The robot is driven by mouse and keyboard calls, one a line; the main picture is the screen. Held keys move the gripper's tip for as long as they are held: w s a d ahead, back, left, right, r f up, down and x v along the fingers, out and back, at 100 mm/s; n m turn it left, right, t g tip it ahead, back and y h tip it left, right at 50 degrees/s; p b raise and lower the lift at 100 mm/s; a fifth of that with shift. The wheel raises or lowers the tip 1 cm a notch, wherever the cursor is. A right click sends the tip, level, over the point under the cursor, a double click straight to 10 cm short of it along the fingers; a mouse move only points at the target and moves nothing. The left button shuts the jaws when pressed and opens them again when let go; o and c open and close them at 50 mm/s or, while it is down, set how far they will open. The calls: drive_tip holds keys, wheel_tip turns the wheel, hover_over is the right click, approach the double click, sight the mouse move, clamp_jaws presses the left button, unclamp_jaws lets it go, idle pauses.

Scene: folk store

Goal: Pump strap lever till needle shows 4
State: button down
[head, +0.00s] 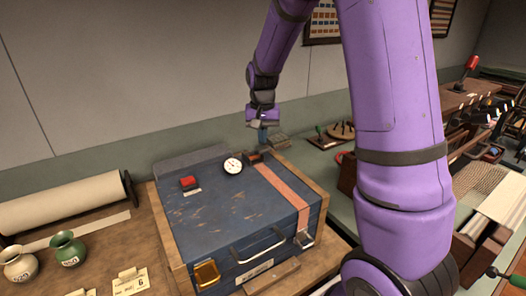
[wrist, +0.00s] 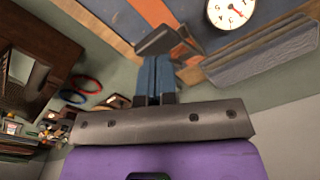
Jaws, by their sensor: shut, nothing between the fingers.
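A scuffed blue case (head: 225,225) lies on the bench with an orange strap (head: 280,190) across its right side; the strap also shows in the wrist view (wrist: 152,12). A dark strap lever (head: 252,158) sits at the strap's far end; in the wrist view the lever (wrist: 155,40) is just beyond my fingertips. A round white gauge (head: 233,166) is left of it; in the wrist view the gauge (wrist: 228,12) shows a red needle, its number unreadable. My gripper (head: 263,138) is shut and empty, pointing down by the lever. I cannot tell whether they touch.
A red button (head: 189,182) is on the case's left part. A paper roll (head: 62,203), a green vase (head: 67,248) and a cream vase (head: 19,264) stand left. A wooden rack with tools (head: 470,110) is at right. The wall is close behind.

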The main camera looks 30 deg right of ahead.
sight(264, 152)
idle(0.3)
drive_tip(key=shift+s+f, duration=0.2)
drive_tip(key=shift+f, duration=1.25)
drive_tip(key=shift+s+f, duration=0.2)
drive_tip(key=shift+f, duration=1.25)
drive_tip(key=shift+r, duration=4.55)
